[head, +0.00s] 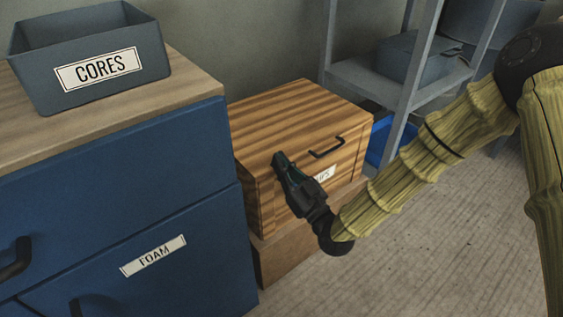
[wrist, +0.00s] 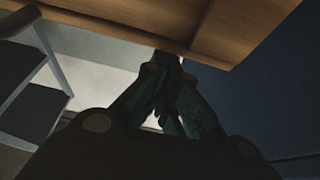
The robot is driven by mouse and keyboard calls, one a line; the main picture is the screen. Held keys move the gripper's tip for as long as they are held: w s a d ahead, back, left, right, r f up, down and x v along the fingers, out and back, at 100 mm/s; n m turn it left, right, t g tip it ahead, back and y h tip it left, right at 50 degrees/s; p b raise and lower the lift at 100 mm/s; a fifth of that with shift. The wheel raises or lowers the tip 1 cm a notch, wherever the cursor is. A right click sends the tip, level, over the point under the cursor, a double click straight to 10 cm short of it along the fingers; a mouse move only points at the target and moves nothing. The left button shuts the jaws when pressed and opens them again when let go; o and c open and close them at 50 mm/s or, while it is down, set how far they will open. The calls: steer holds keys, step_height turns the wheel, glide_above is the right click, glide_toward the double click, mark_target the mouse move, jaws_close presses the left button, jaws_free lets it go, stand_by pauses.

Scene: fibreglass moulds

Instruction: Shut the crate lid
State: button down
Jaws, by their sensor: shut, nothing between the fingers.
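The crate (head: 280,204) is a striped wooden box with a partly hidden white label on its front. Its lid (head: 290,112) lies flat across the top, with a black handle (head: 327,148) near the front edge. No clear gap shows between lid and crate, but my gripper covers part of the front edge. My gripper (head: 279,161) is shut and empty. In the head view its fingertips overlap the lid near its front left corner; I cannot tell whether they touch. In the wrist view the shut fingers (wrist: 171,62) point at a wooden edge (wrist: 185,40).
A blue drawer cabinet (head: 110,190) labelled FOAM stands close on the left, with a grey CORES bin (head: 90,62) on top. A grey metal shelf (head: 365,77) and a blue bin (head: 377,142) are behind right. The floor (head: 410,240) at front right is clear.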

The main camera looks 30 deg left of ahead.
step_height(320, 180, up, 4)
steer(key=p, duration=0.2)
steer(key=p+v, duration=0.1)
steer(key=v, duration=0.9)
steer(key=s+d+f+m+g+h, duration=0.1)
steer(key=d+f+m+h, duration=0.1)
steer(key=d+f+h, duration=0.45)
steer(key=s+d+f+m+h, duration=0.15)
steer(key=d+f, duration=0.25)
steer(key=f, duration=0.5)
steer(key=d+f+m+g+h, duration=0.1)
steer(key=d+f+m+h, duration=0.15)
steer(key=d+f, duration=0.4)
steer(key=s+d+f+m+g+h, duration=0.35)
steer(key=s+d+f, duration=0.35)
steer(key=s+d, duration=0.25)
steer(key=s+d+f+m+g+h, duration=0.2)
steer(key=s+d+f+h, duration=0.3)
steer(key=s+d, duration=0.4)
steer(key=s+d+m+g+p, duration=0.1)
steer(key=s+d+m+g, duration=0.1)
steer(key=s+d, duration=0.25)
step_height(320, 180, up, 29)
steer(key=p, duration=2.9)
steer(key=shift+w+d+f+h, duration=0.25)
steer(key=shift+w+h, duration=0.15)
steer(key=shift+w, duration=0.1)
steer(key=shift+n, duration=0.25)
